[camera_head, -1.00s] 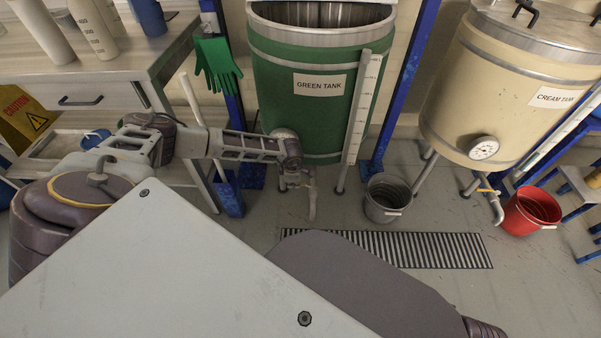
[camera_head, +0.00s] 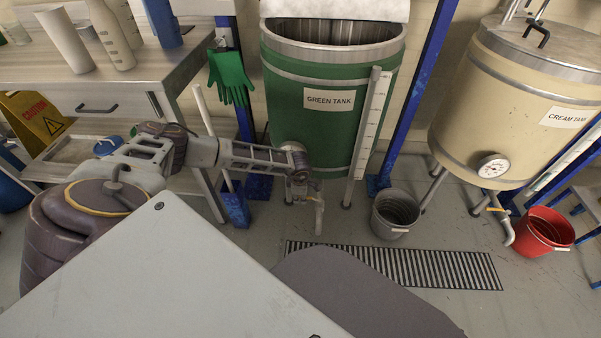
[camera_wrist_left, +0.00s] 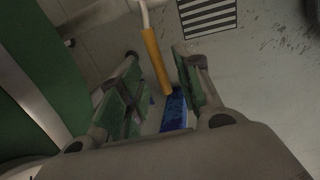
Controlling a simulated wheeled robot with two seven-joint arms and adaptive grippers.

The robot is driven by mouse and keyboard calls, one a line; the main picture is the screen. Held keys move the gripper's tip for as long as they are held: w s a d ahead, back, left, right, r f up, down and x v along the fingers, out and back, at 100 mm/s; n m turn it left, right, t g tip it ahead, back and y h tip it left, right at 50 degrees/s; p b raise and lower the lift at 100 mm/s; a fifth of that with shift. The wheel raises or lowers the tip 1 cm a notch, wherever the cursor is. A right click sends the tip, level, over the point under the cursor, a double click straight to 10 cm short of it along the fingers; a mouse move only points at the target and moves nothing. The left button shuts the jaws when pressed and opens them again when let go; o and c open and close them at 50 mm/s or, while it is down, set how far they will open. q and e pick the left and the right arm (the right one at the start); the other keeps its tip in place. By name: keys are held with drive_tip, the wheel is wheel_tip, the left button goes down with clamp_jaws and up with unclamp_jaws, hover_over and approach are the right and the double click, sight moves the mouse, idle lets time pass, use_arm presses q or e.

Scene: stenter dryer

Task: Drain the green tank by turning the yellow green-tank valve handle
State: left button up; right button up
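The green tank (camera_head: 300,128) stands at the back centre in the head view, labelled GREEN TANK; its side fills the left of the left wrist view (camera_wrist_left: 30,65). Its light outlet spout (camera_head: 319,222) points down beneath it. The yellow valve handle (camera_wrist_left: 151,50) shows in the left wrist view as a straight bar on a pale pipe; in the head view my gripper hides it. My left gripper (camera_head: 300,192) is at the tank's lower front. In the wrist view my left gripper (camera_wrist_left: 157,60) is open, with the handle between its fingers and gaps visible beside it. My right gripper is not in view.
A grey bucket (camera_head: 395,213) stands on the floor right of the spout, near a floor grate (camera_head: 400,265). The cream tank (camera_head: 500,110) and a red bucket (camera_head: 543,232) are at the right. A bench (camera_head: 60,78) stands at the left. Blue posts flank the green tank.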

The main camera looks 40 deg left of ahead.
use_arm(q)
drive_tip(key=shift+r, duration=0.1)
wheel_tip(320, 180, up, 12)
drive_tip(key=s+d, duration=0.1)
drive_tip(key=s, duration=0.1)
drive_tip(key=shift+f, duration=0.25)
idle(0.3)
drive_tip(key=shift+d, duration=0.1)
idle(0.4)
